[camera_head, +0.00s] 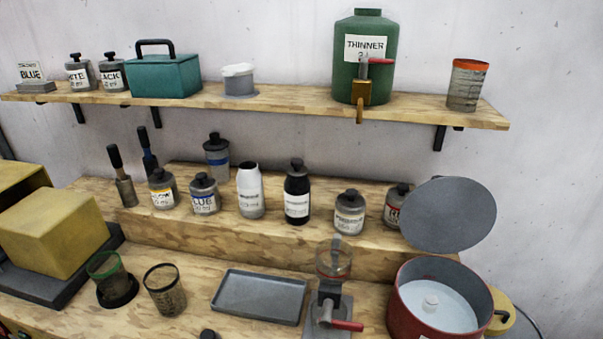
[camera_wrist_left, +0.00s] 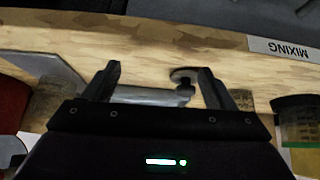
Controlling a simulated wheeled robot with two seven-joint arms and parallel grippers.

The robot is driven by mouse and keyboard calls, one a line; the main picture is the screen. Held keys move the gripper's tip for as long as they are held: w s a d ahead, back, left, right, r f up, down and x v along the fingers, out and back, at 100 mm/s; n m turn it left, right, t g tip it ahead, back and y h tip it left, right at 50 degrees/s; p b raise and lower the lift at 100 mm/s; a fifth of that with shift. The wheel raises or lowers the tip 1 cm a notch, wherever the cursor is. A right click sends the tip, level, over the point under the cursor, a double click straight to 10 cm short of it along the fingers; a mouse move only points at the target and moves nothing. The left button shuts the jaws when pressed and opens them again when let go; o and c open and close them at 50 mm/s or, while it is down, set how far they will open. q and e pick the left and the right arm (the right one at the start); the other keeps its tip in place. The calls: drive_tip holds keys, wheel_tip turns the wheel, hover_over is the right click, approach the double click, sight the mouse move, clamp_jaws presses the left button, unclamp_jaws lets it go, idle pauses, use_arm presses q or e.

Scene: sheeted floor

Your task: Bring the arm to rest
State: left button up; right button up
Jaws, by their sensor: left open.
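My left gripper (camera_wrist_left: 160,85) shows only in the left wrist view, with its two dark fingers spread apart. I see nothing held between them. Behind the fingers is a wooden bench edge (camera_wrist_left: 130,38), with a small round dark-knobbed piece (camera_wrist_left: 184,80) near the right finger. I cannot tell how far these are from the fingers. Neither gripper nor arm shows in the head view. My right gripper is not in view.
The bench carries a grey tray (camera_head: 260,296), a mesh cup (camera_head: 165,292), a red pot (camera_head: 436,303) and a yellow block (camera_head: 54,235). Several bottles stand on the step behind. The upper shelf (camera_head: 285,99) holds a green THINNER jug (camera_head: 364,75). A MIXING label (camera_wrist_left: 285,48) appears upside down.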

use_arm(q)
drive_tip(key=s+a+f+g+y, duration=0.1)
drive_tip(key=s+a+f+g, duration=0.15)
drive_tip(key=s, duration=0.35)
wheel_tip(320, 180, down, 30)
drive_tip(key=s+g, duration=0.2)
drive_tip(key=s, duration=0.1)
drive_tip(key=s+a+f, duration=0.2)
drive_tip(key=s+f, duration=0.7)
drive_tip(key=s+a+f+g, duration=0.1)
drive_tip(key=s+a+f, duration=0.1)
drive_tip(key=s+f, duration=0.6)
drive_tip(key=shift+s+a+f+m, duration=0.2)
drive_tip(key=shift+s+f+m, duration=0.15)
drive_tip(key=shift+s, duration=0.55)
